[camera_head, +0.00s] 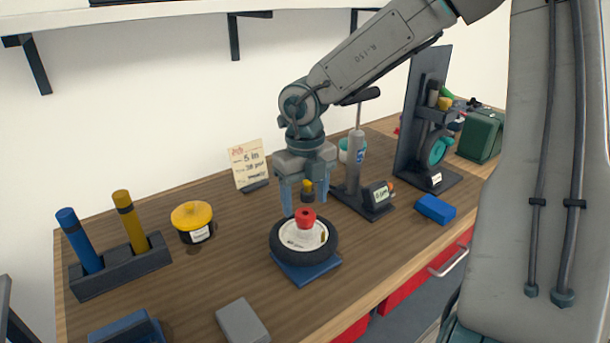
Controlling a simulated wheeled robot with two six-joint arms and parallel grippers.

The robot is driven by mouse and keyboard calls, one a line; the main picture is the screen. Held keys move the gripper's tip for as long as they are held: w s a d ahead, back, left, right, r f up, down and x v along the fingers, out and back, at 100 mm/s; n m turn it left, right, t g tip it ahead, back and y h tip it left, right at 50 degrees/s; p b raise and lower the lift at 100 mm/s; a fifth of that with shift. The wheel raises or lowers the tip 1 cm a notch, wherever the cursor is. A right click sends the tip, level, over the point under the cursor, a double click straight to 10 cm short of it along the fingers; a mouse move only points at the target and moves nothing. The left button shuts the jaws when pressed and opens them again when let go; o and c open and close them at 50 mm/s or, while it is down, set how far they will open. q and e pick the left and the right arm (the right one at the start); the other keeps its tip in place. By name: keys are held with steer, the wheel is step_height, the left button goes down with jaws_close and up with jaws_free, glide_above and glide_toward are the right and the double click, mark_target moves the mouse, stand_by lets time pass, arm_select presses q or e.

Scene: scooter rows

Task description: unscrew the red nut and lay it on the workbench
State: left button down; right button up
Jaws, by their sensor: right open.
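The red nut (305,218) sits on top of the white hub of a small black-tyred wheel (290,255). The wheel lies flat on a blue block (307,272) on the wooden workbench (375,255). My right gripper (304,205) points down over the wheel, with its blue fingers spread apart. Its fingertips are close to the nut's height; I cannot tell whether they touch it. A small yellow and black thing (307,190) shows between the fingers, seemingly behind them. My left gripper is not in view.
A pump (358,170) stands behind the wheel. A blue box (435,209) lies right and a grey block (242,322) in front.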

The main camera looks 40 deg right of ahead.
mark_target(305, 219)
steer(key=shift+f, duration=1.5)
steer(key=c, duration=1.1)
steer(key=shift+o, duration=0.2)
steer(key=n, duration=1.3)
steer(key=n+p, duration=0.1)
steer(key=n, duration=0.3)
steer(key=shift+r, duration=0.1)
steer(key=o, duration=1)
steer(key=shift+o, duration=0.2)
